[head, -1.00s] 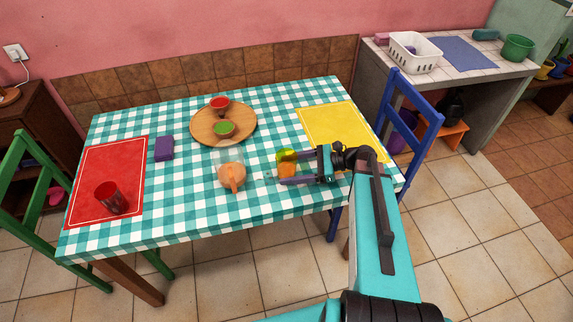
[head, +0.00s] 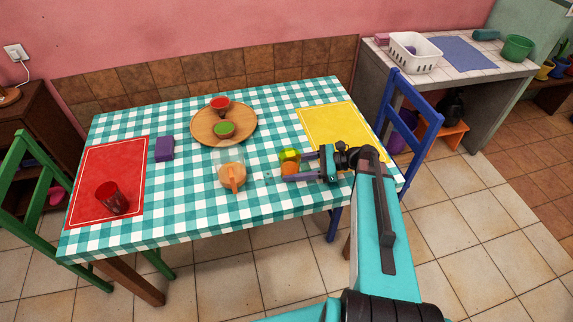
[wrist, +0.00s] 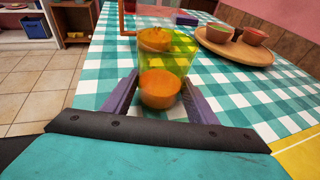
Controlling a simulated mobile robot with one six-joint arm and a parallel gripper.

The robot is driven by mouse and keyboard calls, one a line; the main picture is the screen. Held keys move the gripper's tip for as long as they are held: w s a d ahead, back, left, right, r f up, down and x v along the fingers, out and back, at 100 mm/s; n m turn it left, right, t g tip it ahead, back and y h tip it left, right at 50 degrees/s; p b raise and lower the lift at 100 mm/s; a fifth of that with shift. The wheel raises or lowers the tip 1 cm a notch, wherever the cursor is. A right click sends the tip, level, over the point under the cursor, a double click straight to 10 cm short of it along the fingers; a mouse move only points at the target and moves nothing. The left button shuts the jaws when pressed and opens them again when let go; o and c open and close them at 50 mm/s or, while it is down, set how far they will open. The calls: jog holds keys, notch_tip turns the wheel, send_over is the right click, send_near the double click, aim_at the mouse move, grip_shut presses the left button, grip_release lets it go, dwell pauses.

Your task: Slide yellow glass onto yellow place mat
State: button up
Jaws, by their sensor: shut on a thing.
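The translucent yellow glass (head: 290,155) stands on the checked cloth, in front of and left of the yellow place mat (head: 335,121). Its lower part looks orange, as if it holds something. My gripper (head: 293,166) is low over the table, its fingers reaching left on either side of the glass and shut on it. In the wrist view the glass (wrist: 166,65) is upright between the two purple fingers (wrist: 160,98). A corner of the mat (wrist: 301,152) shows at the lower right there. The glass is off the mat.
An orange-filled jug (head: 231,175) stands just left of the glass. A round wooden tray (head: 202,128) with red and green bowls is behind. The yellow mat is bare.

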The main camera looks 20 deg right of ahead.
jog(key=shift+w+d+p, duration=0.15)
jog(key=shift+d+p, duration=0.8)
jog(key=shift+d, duration=2.4)
jog(key=shift+w+d+p, duration=0.2)
jog(key=shift+d+p, duration=0.7)
jog(key=shift+d, duration=2.4)
jog(key=shift+w+d+p, duration=0.15)
jog(key=shift+d+p, duration=0.8)
jog(key=shift+d, duration=2.4)
jog(key=o, duration=0.9)
jog(key=b+v, duration=0.2)
jog(key=v, duration=0.9)
jog(key=shift+d+r+b, duration=0.1)
jog(key=shift+d+b, duration=0.05)
jog(key=shift+b, duration=0.25)
jog(key=shift+s+d+r+p, duration=0.1)
jog(key=shift+d+r+p, duration=0.1)
jog(key=shift+p, duration=0.2)
jog(key=shift+p+v, duration=0.95)
jog(key=shift+s+f, duration=0.1)
